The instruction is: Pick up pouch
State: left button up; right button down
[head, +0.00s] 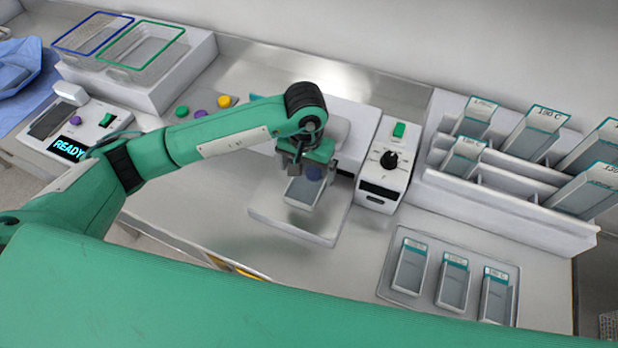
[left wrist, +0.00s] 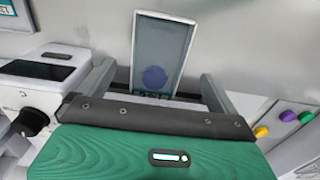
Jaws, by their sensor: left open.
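A clear grey pouch (head: 301,194) with a purple disc inside lies on the white plate of the sealing machine in the head view. The left wrist view shows the same pouch (left wrist: 163,32), with the disc and a dark teal band at its near end. My left gripper (head: 296,170) is above the near-machine end of this pouch and partly covers it. In the left wrist view its fingers (left wrist: 157,80) stand apart on either side of the pouch's teal end, with nothing gripped. I cannot tell whether they touch the pouch. My right gripper is in neither view.
The sealing machine (head: 385,165) with a black knob stands right of the gripper. A tray (head: 437,301) holds 3 pouches at front right, below a white pouch rack (head: 500,216). Colored discs (head: 225,101), a READY device (head: 112,125) and wire baskets (head: 150,45) are left.

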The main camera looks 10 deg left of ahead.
aim_at(307, 182)
pick_arm(q)
jog(key=shift+s+f, duration=0.1)
jog(key=shift+f, duration=0.05)
jog(key=shift+f+p, duration=0.2)
jog(key=shift+p, duration=0.3)
notch_tip(307, 182, down, 4)
jog(key=shift+r+p, duration=0.1)
jog(key=shift+p, duration=1.1)
jog(key=shift+f, duration=0.35)
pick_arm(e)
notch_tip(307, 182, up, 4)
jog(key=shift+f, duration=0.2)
pick_arm(q)
jog(key=c, duration=1)
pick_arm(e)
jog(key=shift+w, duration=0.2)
